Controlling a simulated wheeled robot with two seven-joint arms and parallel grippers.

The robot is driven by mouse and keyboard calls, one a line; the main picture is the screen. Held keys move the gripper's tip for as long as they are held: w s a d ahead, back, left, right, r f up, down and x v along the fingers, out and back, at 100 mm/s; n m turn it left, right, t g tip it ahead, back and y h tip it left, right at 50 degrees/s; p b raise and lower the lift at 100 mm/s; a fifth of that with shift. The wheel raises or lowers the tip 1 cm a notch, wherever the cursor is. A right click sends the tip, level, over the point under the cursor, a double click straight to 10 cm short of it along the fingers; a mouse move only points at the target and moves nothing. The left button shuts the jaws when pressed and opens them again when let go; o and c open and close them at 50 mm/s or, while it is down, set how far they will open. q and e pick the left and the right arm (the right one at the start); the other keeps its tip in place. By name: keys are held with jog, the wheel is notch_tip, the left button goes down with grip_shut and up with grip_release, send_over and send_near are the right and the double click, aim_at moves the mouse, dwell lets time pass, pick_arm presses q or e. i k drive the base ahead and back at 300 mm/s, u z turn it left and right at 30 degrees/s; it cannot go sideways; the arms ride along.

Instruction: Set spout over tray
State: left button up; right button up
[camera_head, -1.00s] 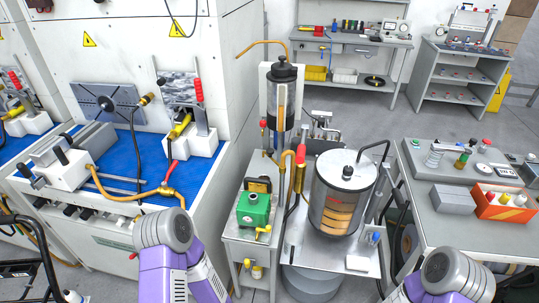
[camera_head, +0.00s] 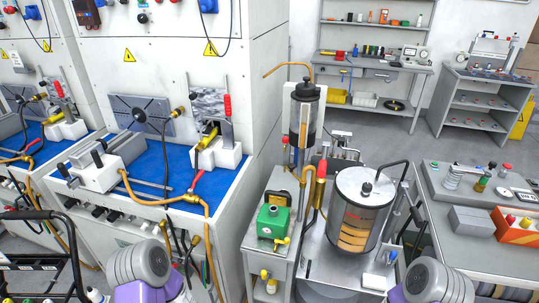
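A thin curved brass spout (camera_head: 289,64) reaches left from the top of a tall clear cylinder (camera_head: 304,115) with a black cap. The spout's free end is near the corner of the white machine, to the right of a blue tray-like work surface (camera_head: 165,163). The spout end is not above the blue surface in the picture. I cannot tell which surface is the named tray. Only the upper parts of my arms show along the bottom edge. Both my grippers are out of view.
A large clear tank (camera_head: 358,215) with a metal lid stands on a metal cart right of the cylinder. A green box (camera_head: 273,221) sits on a narrow stand. A grey bench (camera_head: 480,215) is at the right. Open floor (camera_head: 393,130) lies behind the tank.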

aim_at(291, 167)
jog(key=z, duration=0.2)
jog(key=i, duration=0.8)
jog(key=z, duration=0.6)
